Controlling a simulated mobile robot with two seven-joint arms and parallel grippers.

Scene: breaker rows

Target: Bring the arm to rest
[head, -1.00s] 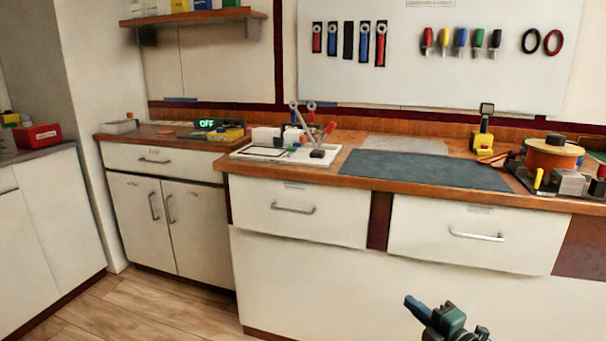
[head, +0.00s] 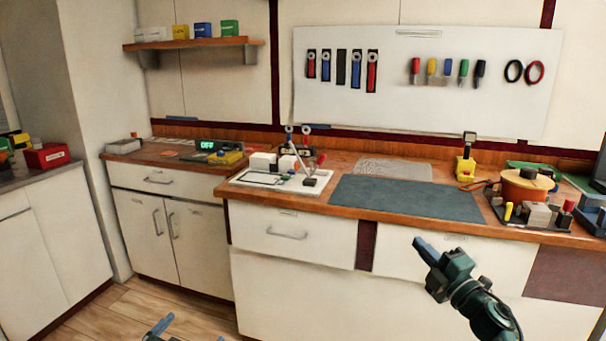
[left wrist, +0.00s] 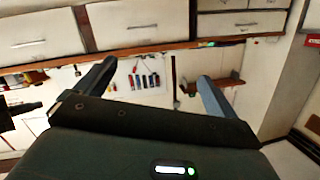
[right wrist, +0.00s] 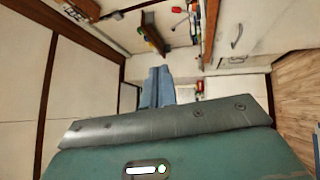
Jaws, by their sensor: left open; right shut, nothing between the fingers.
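My right gripper (head: 424,247) is raised in front of the right-hand drawer of the workbench, with its arm coming up from the lower right. In the right wrist view its two blue fingers (right wrist: 160,86) lie together with nothing between them. My left gripper (head: 160,328) shows only at the bottom edge, above the wooden floor. In the left wrist view its fingers (left wrist: 155,86) are wide apart and empty. Most of the left arm is out of the head view.
The workbench carries a dark mat (head: 405,198), a white tray (head: 240,183) with small parts, a yellow tool (head: 465,168) and an orange spool (head: 524,185). A lower counter with an "OFF" display (head: 206,145) stands left. Open floor (head: 110,312) lies front left.

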